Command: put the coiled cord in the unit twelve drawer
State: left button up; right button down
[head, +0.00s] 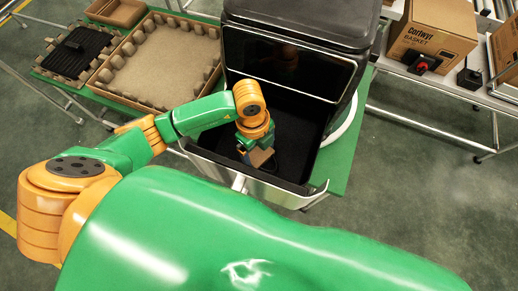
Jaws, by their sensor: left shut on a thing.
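The black fryer unit (300,22) stands on a green surface with its drawer (305,185) pulled open toward me. The drawer has a dark inside and a metallic front. My right gripper is not in view.
A cardboard tray (138,100) and a smaller one holding a black rack (75,52) lie to the left. A cardboard box (435,30), a black-and-red item (424,63) and a small black item (469,76) stand on the right table. The drawer walls surround my left gripper.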

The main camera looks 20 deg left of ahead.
aim_at(255, 150)
pick_arm(q)
jog(key=o, duration=1.3)
jog(key=shift+r, duration=0.1)
jog(key=r, duration=0.4)
jog(key=a+r+p, duration=0.1)
jog(key=r, duration=0.7)
jog(key=shift+w+a, duration=0.15)
jog(key=shift+w, duration=0.15)
